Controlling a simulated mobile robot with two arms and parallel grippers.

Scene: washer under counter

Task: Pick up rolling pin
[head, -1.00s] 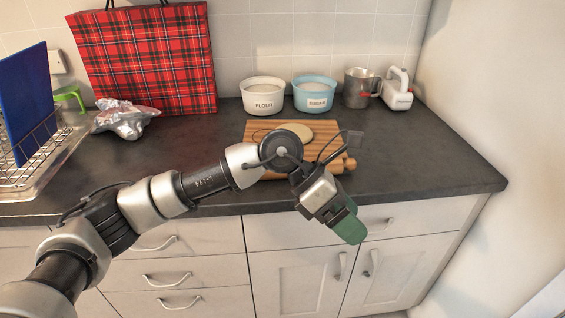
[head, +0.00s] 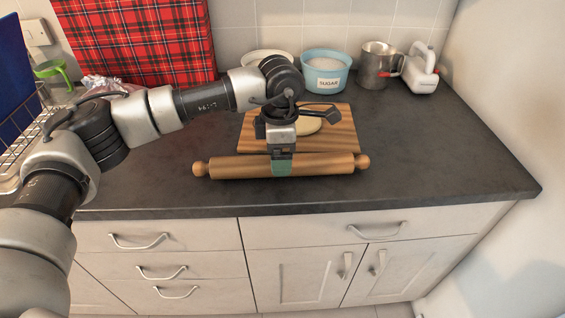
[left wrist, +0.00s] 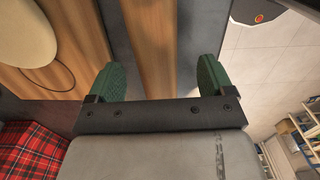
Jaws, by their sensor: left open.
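The wooden rolling pin (head: 235,167) lies along the front of the dark counter, in front of the cutting board. My left gripper (head: 281,167) points down over the middle of the pin, with its green fingertips at the pin. In the left wrist view the pin (left wrist: 152,45) runs between the two open green fingers (left wrist: 160,82), with a gap to each side. The near finger hides a small part of the pin in the head view. My right gripper is not in view.
A wooden board (head: 343,130) with a round of dough (head: 308,126) lies just behind the pin. A sugar bowl (head: 326,72), a metal cup (head: 376,66) and a white mixer (head: 420,72) stand at the back. The counter (head: 450,150) to the right is clear.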

